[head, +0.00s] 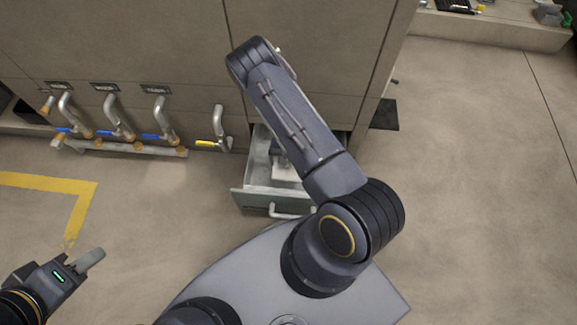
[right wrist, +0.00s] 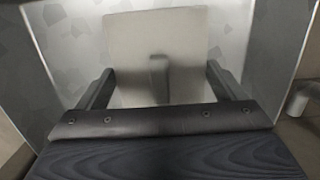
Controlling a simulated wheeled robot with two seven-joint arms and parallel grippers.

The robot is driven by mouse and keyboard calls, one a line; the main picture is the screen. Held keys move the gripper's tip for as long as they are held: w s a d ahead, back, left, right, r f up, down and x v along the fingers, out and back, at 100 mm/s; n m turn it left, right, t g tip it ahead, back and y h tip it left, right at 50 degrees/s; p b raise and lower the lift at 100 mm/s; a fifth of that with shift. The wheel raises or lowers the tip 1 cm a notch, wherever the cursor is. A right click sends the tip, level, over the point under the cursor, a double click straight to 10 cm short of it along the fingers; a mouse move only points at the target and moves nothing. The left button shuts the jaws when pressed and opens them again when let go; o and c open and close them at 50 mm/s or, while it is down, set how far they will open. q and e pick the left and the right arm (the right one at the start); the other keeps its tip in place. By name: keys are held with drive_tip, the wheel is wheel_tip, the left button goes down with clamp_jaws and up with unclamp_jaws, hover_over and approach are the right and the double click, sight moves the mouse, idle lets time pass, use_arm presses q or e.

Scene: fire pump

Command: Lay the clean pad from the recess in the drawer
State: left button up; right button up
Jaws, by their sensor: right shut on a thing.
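The drawer (head: 250,201) stands open at the foot of the cabinet, with a green-grey front and bare metal inside. The pale pad (head: 287,173) is in the drawer area, partly hidden by my right arm. In the right wrist view the pad (right wrist: 127,35) is a flat, light square with a raised grey tab in its middle. Whether the pad touches the drawer floor I cannot tell. My left gripper (head: 86,262) is low at the left, away from the drawer; its finger gap is unclear.
Pipes with blue-handled valves (head: 115,135) and a yellow-handled valve (head: 207,144) stick out from the cabinet left of the drawer. The drawer handle (head: 291,213) faces my base. A bench (head: 500,30) stands at the back right. Floor on the right is clear.

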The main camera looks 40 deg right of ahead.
sight(288, 166)
wheel_tip(288, 166, down, 4)
drive_tip(key=shift+d+r+b, duration=0.15)
drive_tip(key=shift+r+b, duration=0.1)
drive_tip(key=shift+b, duration=0.35)
drive_tip(key=shift+s, duration=0.1)
drive_tip(key=shift+f+b, duration=0.45)
drive_tip(key=shift+f, duration=0.15)
drive_tip(key=o, duration=0.7)
drive_tip(key=shift+r, duration=0.2)
